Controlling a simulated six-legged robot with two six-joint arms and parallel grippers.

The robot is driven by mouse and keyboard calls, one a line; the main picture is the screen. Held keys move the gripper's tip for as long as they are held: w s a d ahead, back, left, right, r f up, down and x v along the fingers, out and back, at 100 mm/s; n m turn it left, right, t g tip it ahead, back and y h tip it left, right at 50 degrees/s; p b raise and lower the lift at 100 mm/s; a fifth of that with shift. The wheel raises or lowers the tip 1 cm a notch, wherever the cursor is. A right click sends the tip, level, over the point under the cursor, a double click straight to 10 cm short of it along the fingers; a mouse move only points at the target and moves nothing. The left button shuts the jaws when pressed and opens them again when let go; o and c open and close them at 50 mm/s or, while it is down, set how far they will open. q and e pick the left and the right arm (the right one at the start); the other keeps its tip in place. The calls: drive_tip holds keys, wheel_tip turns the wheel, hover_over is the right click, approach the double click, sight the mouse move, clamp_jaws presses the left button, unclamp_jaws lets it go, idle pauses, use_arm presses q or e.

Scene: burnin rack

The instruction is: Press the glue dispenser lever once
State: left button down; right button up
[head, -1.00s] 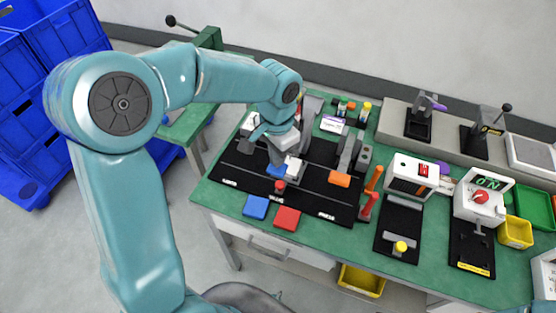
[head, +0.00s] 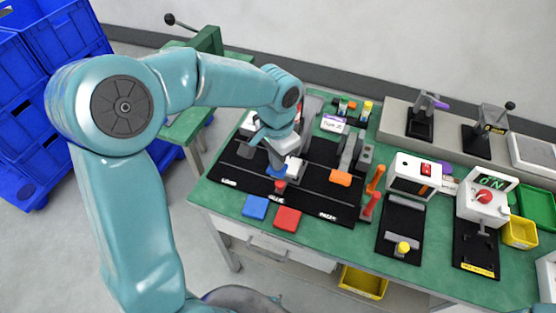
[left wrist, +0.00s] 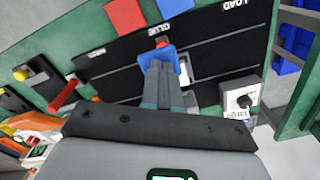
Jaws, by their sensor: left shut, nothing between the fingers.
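The glue dispenser stands at the GLUE mark of the black mat (head: 240,174). Its blue lever pad (head: 277,173) is partly hidden by my left gripper (head: 278,163) in the head view. In the left wrist view the blue pad (left wrist: 158,52) lies right at the shut fingertips (left wrist: 160,64), with a red tip (left wrist: 163,42) just beyond it. My left gripper is shut and empty, pointing down at the pad. The fingers overlap the pad, but I cannot tell whether they touch it. My right gripper is out of view.
A blue pad (head: 255,207) and a red pad (head: 287,218) lie at the table's front edge. An orange-tipped press (head: 341,179) stands right of the dispenser. A white box with a black knob (left wrist: 242,99) shows in the wrist view. Other devices crowd the right side.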

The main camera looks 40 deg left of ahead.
use_arm(q)
drive_tip(key=shift+f, duration=0.3)
drive_tip(key=shift+f+b, duration=0.4)
drive_tip(key=shift+r, duration=0.15)
wheel_tip(320, 180, up, 11)
drive_tip(key=p, duration=0.8)
drive_tip(key=shift+s+p, duration=0.25)
drive_tip(key=shift+p, duration=0.1)
idle(0.3)
drive_tip(key=shift+d, duration=0.1)
